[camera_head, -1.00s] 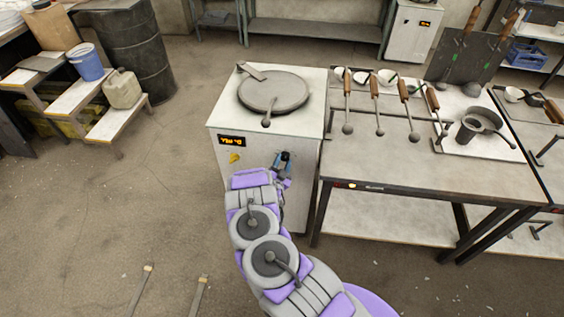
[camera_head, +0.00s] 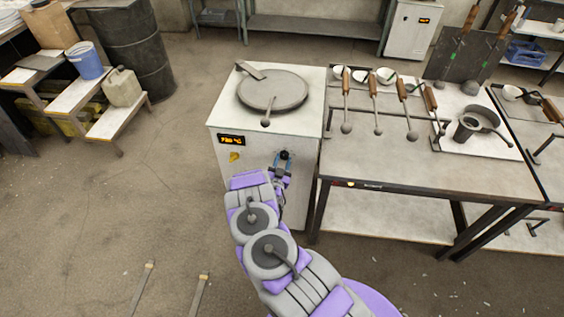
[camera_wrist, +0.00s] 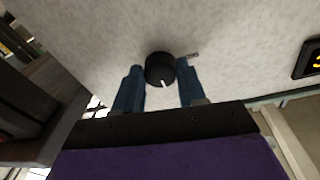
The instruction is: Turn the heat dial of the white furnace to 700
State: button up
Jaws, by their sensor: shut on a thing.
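The white furnace (camera_head: 265,155) stands in the middle of the head view with a round grey lid on top. Its lit orange display (camera_head: 232,140) seems to show a number starting with 7; the later digits are too small to read surely. The black heat dial (camera_head: 284,155) is on the front face. In the wrist view the dial (camera_wrist: 160,69) sits between the two blue fingers of my gripper (camera_wrist: 160,80), its white mark pointing down and slightly right. My gripper (camera_head: 281,162) is shut on the dial.
A yellow mark (camera_head: 234,157) is on the furnace front below the display. A metal table (camera_head: 400,175) with several ladles and cups stands close on the furnace's right. Steps with a blue bucket (camera_head: 86,62) are at the far left. Floor left of the furnace is clear.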

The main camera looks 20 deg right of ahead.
jog(key=shift+r, duration=0.1)
jog(key=o, duration=1.1)
jog(key=shift+c, duration=0.2)
jog(key=v, duration=1.7)
jog(key=shift+s+f, duration=0.15)
jog(key=shift+f, duration=0.1)
jog(key=shift+a, duration=0.15)
